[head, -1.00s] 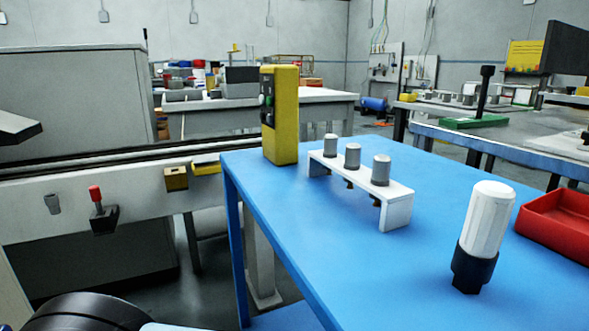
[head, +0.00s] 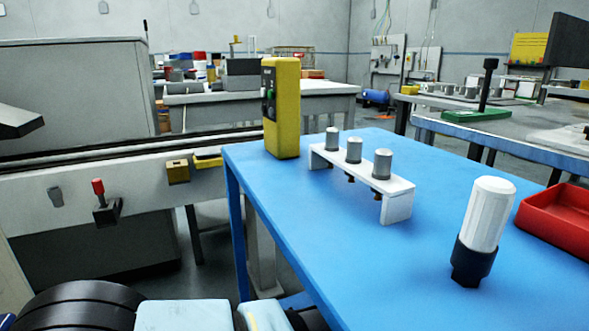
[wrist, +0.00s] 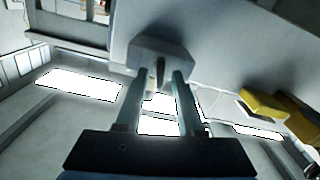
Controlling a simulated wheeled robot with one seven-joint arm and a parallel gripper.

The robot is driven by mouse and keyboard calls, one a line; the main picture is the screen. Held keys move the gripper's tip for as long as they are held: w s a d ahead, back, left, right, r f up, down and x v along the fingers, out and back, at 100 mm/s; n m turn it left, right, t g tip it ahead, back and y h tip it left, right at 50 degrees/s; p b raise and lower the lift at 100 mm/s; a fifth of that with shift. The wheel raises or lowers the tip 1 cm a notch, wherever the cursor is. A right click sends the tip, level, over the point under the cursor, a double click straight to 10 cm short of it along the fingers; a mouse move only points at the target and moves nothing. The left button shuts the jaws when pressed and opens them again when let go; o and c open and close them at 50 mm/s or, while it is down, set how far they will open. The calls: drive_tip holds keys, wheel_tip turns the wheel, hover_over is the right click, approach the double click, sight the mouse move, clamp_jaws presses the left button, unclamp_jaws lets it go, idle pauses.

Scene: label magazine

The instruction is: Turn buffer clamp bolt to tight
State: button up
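In the wrist view my gripper (wrist: 158,82) is open, with its two long fingers apart. Ahead of the fingertips is a grey block (wrist: 148,52) with a short dark pin (wrist: 160,70) pointing toward the gap. The pin may be the clamp bolt, but I cannot tell for sure. Whether the fingertips reach beside it or stop short is unclear. In the head view a black bracket with a red-tipped lever (head: 98,188) sits on the front of the pale machine, possibly this same block. My gripper is not visible there.
The blue table (head: 330,240) at right holds a white rack (head: 397,206), a yellow control box (head: 286,110), a white-and-black cylinder (head: 485,220) and a red tray (head: 555,225).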

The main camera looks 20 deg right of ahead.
clamp_jaws()
drive_tip(key=shift+f+m+b, duration=0.1)
drive_tip(key=shift+m+b, duration=0.2)
idle(0.3)
drive_tip(key=m+b, duration=0.6)
drive_tip(key=m, duration=1)
drive_tip(key=shift+d, duration=0.1)
drive_tip(key=shift+m, duration=0.4)
idle(0.3)
drive_tip(key=shift+o, duration=0.7)
unclamp_jaws()
